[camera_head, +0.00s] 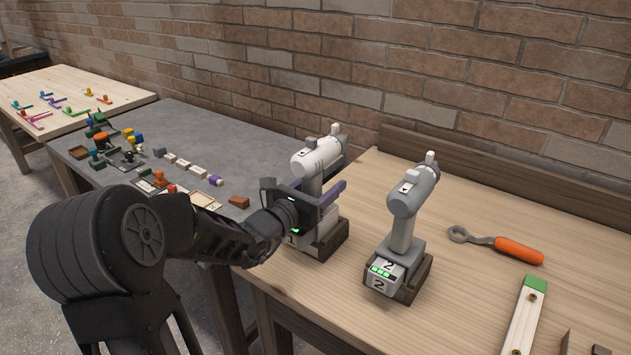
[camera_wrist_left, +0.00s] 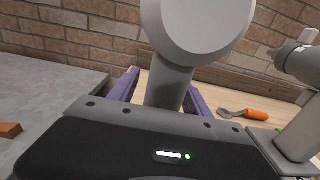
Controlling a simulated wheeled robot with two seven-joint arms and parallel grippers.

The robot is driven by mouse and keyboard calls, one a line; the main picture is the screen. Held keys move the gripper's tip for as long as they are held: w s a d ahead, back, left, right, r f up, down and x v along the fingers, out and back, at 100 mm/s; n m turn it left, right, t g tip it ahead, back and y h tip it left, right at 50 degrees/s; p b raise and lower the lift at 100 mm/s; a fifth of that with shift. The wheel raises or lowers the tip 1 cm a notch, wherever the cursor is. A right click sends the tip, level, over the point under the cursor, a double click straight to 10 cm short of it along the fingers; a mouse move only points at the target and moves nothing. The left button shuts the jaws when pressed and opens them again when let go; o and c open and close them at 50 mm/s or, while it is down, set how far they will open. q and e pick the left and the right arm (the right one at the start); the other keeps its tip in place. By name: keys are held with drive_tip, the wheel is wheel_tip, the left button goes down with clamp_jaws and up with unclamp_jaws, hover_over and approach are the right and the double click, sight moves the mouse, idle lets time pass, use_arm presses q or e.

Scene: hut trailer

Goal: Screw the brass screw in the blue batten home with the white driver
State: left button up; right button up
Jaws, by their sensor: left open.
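The white driver (camera_head: 318,156) stands upright in a dark holder marked 1 on the wooden bench. My left gripper (camera_head: 312,196) is open, with its purple fingers on either side of the driver's grip. In the left wrist view the grip (camera_wrist_left: 168,88) rises between the two fingers, under the large driver body (camera_wrist_left: 200,25). I cannot tell whether the fingers touch it. A batten with a green end (camera_head: 525,315) and brass-coloured screws lies at the lower right. No blue batten and no right gripper show.
A grey driver (camera_head: 411,190) marked 2 stands just right of the white one. An orange-handled wrench (camera_head: 505,247) lies behind the batten. A grey table (camera_head: 220,135) with small coloured pieces stands left. The brick wall is behind. Bare bench lies between the grey driver and the batten.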

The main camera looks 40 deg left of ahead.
use_arm(q)
drive_tip(key=shift+c, duration=0.4)
clamp_jaws()
idle(0.9)
drive_tip(key=shift+r, duration=0.15)
